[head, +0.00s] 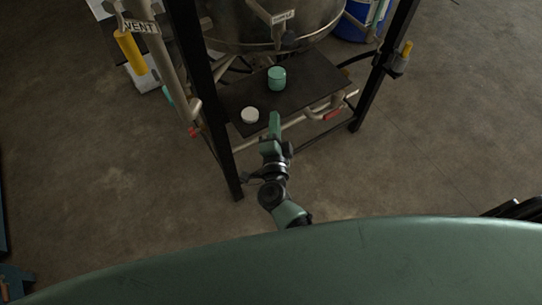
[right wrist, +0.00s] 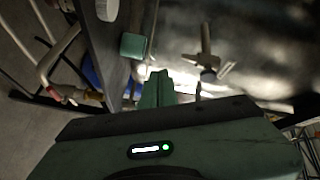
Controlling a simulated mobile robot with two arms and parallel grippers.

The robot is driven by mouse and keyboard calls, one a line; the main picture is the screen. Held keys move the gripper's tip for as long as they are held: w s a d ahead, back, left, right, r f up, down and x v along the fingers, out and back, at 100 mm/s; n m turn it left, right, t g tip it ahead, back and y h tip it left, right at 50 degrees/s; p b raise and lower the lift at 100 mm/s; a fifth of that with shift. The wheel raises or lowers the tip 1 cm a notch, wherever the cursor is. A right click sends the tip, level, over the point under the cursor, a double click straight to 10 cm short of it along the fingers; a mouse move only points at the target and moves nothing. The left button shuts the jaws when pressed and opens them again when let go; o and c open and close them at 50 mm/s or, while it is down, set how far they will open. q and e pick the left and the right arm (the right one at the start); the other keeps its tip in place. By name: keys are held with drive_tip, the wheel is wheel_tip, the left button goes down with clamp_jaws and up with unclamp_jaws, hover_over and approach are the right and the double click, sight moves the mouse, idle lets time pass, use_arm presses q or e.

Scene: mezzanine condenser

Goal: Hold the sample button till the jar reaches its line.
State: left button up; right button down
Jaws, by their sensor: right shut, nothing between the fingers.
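The teal jar (head: 277,78) stands upright on a dark shelf (head: 310,84) under a metal vessel. The right wrist view also shows the jar (right wrist: 134,46); no line or fill level can be made out. A sample label (head: 283,16) hangs on the vessel above a dark knob-like part (head: 289,38); I cannot tell if this is the button. My right gripper (head: 275,119) is shut and empty at the shelf's front edge, right of a white lid-like disc (head: 250,115) and apart from the jar. Its fingers also show in the right wrist view (right wrist: 157,88). My left gripper is out of view.
Black frame posts stand left (head: 205,90) and right (head: 384,68) of the shelf. A pipe with a vent label (head: 140,27) and yellow handle (head: 130,52) is at left. A red-handled pipe (head: 332,115) runs by the shelf's right edge. The floor in front is clear.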

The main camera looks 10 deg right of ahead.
wheel_tip(320, 180, down, 13)
drive_tip(key=s+a+n+g+y+b, duration=0.1)
drive_tip(key=s+n+y+b, duration=0.1)
drive_tip(key=n, duration=0.3)
drive_tip(key=shift+s+a+f+y+b, duration=0.15)
drive_tip(key=shift+s+a+y+b, duration=0.25)
drive_tip(key=shift+y+b, duration=0.35)
drive_tip(key=s+d+f+n+g+y+b, duration=0.15)
drive_tip(key=s+f+n+g, duration=0.25)
drive_tip(key=s+f, duration=0.7)
drive_tip(key=s+d+f+n+g+y+b, duration=0.15)
drive_tip(key=s+f+n+g, duration=0.35)
drive_tip(key=f, duration=1)
drive_tip(key=s+d+f+n+g, duration=0.1)
drive_tip(key=s+d+f+g, duration=0.1)
drive_tip(key=s, duration=0.6)
drive_tip(key=s+d+f+n+g+h+b, duration=0.1)
drive_tip(key=s+d+f+n+g, duration=0.1)
drive_tip(key=s+d+f, duration=0.3)
drive_tip(key=s+d+f+n+g+h+b, duration=0.1)
drive_tip(key=s+f, duration=0.4)
drive_tip(key=s, duration=0.8)
drive_tip(key=d+g, duration=0.1)
drive_tip(key=d, duration=0.1)
drive_tip(key=shift+s+d+f+n, duration=0.25)
drive_tip(key=shift+d+f+n, duration=0.05)
drive_tip(key=shift+h, duration=0.25)
